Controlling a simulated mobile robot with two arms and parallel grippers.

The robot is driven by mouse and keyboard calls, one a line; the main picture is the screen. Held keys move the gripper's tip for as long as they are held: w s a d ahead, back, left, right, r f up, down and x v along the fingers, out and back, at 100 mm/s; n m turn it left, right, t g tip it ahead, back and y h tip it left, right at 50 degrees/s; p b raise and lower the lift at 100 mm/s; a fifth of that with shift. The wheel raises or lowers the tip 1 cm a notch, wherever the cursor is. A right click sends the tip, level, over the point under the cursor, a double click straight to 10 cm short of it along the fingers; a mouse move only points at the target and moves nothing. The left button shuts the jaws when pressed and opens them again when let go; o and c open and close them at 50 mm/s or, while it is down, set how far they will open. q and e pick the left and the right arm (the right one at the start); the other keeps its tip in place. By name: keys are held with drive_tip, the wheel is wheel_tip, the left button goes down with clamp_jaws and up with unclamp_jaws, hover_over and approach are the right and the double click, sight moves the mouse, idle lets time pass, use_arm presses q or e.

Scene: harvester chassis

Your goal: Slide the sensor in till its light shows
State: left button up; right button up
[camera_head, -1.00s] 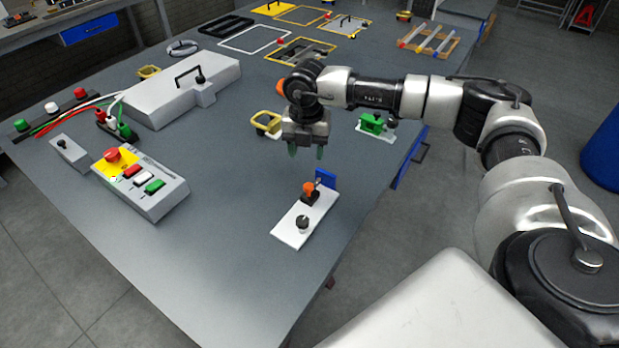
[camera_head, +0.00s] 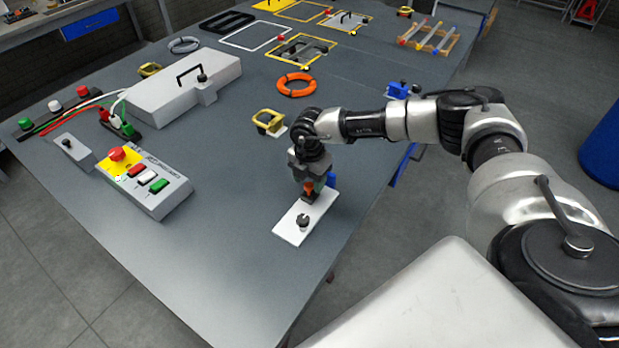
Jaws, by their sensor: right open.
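A white plate (camera_head: 289,228) lies near the table's right edge. It bears a black knob (camera_head: 303,220) and, towards its far end, a small orange and black part (camera_head: 309,192), which looks like the sensor in its mount. A blue block (camera_head: 331,179) stands behind it, partly hidden. My right gripper (camera_head: 308,184) points down at the orange part, its open fingers close around or just above it; I cannot tell whether they touch. No lit light can be made out. My left gripper is out of view.
A grey control box (camera_head: 170,203) with a red button stands at the left. A yellow bracket (camera_head: 268,122), an orange ring (camera_head: 296,84) and a grey case (camera_head: 165,98) lie farther back. The table (camera_head: 215,260) in front is clear.

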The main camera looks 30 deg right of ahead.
drive_tip(key=shift+f, duration=0.5)
drive_tip(key=shift+c, duration=0.3)
clamp_jaws()
drive_tip(key=shift+d, duration=0.1)
drive_tip(key=shift+r, duration=0.1)
drive_tip(key=shift+o, duration=0.3)
unclamp_jaws()
drive_tip(key=shift+r, duration=0.1)
